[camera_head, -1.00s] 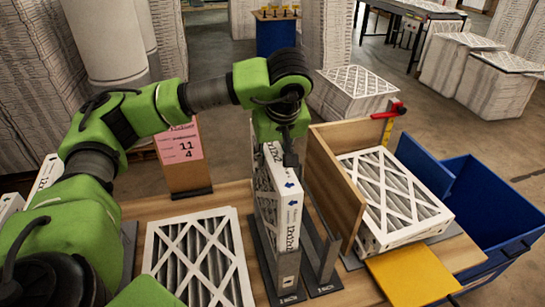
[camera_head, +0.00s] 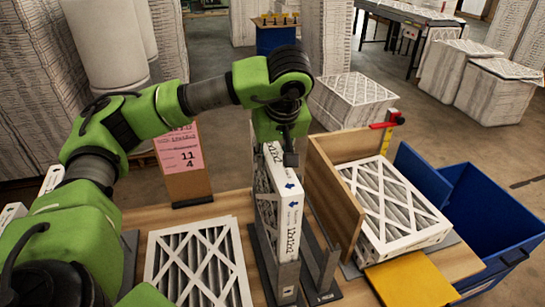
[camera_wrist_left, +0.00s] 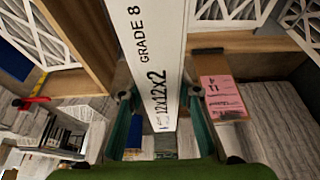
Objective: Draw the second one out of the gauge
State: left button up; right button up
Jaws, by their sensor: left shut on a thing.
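A white-framed filter (camera_head: 289,225) stands upright in the left slot of the dark metal gauge (camera_head: 287,275), its printed edge facing me. My left gripper (camera_head: 290,158) is shut on the filter's upper end, from above. In the left wrist view the filter's edge (camera_wrist_left: 155,55), printed "GRADE 8" and "12x12x2", lies between the two fingers. The gauge's right slot (camera_head: 322,270) looks empty. The filter's bottom is hidden behind the gauge's front upright. My right gripper is not in view.
A filter (camera_head: 200,265) lies flat at left. A wooden fence (camera_head: 332,190) stands close right of the gauge, with stacked filters (camera_head: 395,205) beyond. A yellow pad (camera_head: 412,278), blue bin (camera_head: 490,230) and red gauge arm (camera_head: 388,122) are further right. A pink sign (camera_head: 180,155) stands behind left.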

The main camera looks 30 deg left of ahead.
pick_arm(q)
jog(key=shift+r+p, duration=1.1)
jog(key=shift+r, duration=2.55)
jog(key=shift+r, duration=0.95)
